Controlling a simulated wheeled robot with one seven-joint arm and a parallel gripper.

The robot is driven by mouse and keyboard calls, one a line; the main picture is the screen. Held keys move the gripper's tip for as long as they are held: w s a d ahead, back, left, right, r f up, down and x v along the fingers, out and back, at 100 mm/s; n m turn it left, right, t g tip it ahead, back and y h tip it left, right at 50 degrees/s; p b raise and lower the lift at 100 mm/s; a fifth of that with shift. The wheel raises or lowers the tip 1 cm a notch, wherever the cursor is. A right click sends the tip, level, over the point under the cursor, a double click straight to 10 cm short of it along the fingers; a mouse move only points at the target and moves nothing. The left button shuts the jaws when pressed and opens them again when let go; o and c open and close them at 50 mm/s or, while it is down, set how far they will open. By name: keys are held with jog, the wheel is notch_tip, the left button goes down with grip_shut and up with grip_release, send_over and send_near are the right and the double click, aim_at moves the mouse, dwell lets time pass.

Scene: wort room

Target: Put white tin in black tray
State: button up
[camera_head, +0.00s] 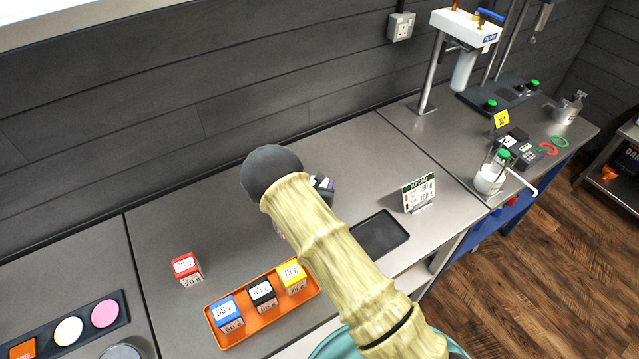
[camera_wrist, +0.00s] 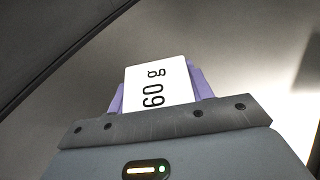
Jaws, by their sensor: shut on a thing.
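A white tin (camera_wrist: 158,84) marked "60 g" is between the purple fingers of my gripper (camera_wrist: 160,90) in the wrist view. My gripper is shut on it. In the head view my arm hides the tin and most of my gripper; only a small dark part shows beside the arm. The black tray (camera_head: 382,237) lies flat on the grey counter, to the right of my arm. The visible part of it is empty; my arm may cover its near left edge.
An orange tray (camera_head: 240,343) holds a blue tin (camera_head: 226,314), a black tin (camera_head: 262,294) and a yellow tin (camera_head: 291,276). A red tin (camera_head: 187,268) stands left of it. A small sign (camera_head: 418,192) stands just beyond the black tray. The counter's back is clear.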

jog(key=shift+f, duration=0.15)
jog(key=o, duration=1)
jog(key=shift+o, duration=0.2)
jog(key=shift+r, duration=0.2)
jog(key=b+v, duration=0.3)
jog(key=v, duration=0.9)
